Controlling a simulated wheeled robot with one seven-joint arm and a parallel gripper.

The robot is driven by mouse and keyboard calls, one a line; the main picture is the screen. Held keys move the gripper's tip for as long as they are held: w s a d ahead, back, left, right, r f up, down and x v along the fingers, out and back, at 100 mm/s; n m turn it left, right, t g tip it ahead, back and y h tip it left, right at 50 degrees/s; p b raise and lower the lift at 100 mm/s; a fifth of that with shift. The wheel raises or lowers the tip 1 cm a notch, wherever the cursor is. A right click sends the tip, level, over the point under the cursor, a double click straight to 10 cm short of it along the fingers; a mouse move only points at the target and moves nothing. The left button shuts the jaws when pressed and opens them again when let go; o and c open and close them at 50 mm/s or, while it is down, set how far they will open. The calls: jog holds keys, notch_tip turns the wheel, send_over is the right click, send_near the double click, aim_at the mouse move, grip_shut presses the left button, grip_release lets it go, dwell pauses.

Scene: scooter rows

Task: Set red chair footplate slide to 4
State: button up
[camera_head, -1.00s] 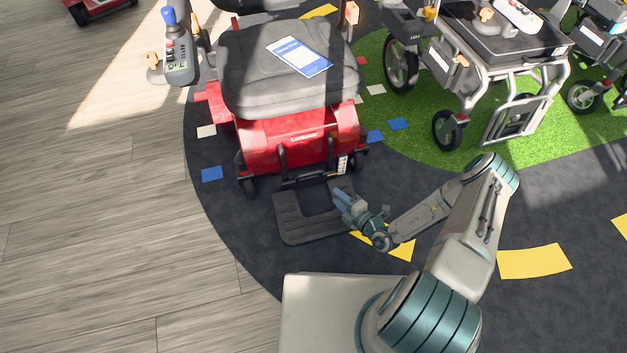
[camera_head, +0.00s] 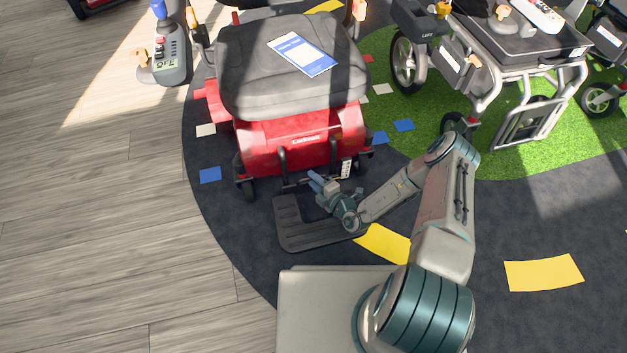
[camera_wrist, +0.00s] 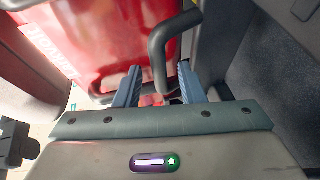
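The red chair (camera_head: 300,142) has a grey seat and a red base in the head view. Its dark footplate (camera_head: 290,232) lies low in front of the base, partly hidden by my gripper and arm. A small white scale strip (camera_head: 346,168) stands at the right of the base's front; its marks are too small to read. My gripper (camera_head: 314,178) is over the footplate's rear side, close to the base. In the wrist view, its two blue fingers (camera_wrist: 159,88) are apart. A bent black tube (camera_wrist: 158,50) of the chair shows between and beyond them; I cannot tell whether they touch it.
A blue and white card (camera_head: 302,54) lies on the seat. A joystick control (camera_head: 171,60) stands at the seat's left. A grey-framed chair (camera_head: 500,75) is on green turf at the right. Yellow floor patches (camera_head: 545,272) lie on dark flooring. Wooden floor at the left is clear.

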jog(key=shift+d, duration=0.1)
grip_shut()
notch_tip(320, 180, up, 8)
jog(key=p, duration=0.7)
jog(key=shift+r, duration=0.1)
grip_release()
jog(key=shift+r, duration=0.1)
jog(key=p+v, duration=0.3)
jog(key=v, duration=1)
jog(key=shift+s+d, duration=0.2)
jog(key=shift+s, duration=0.1)
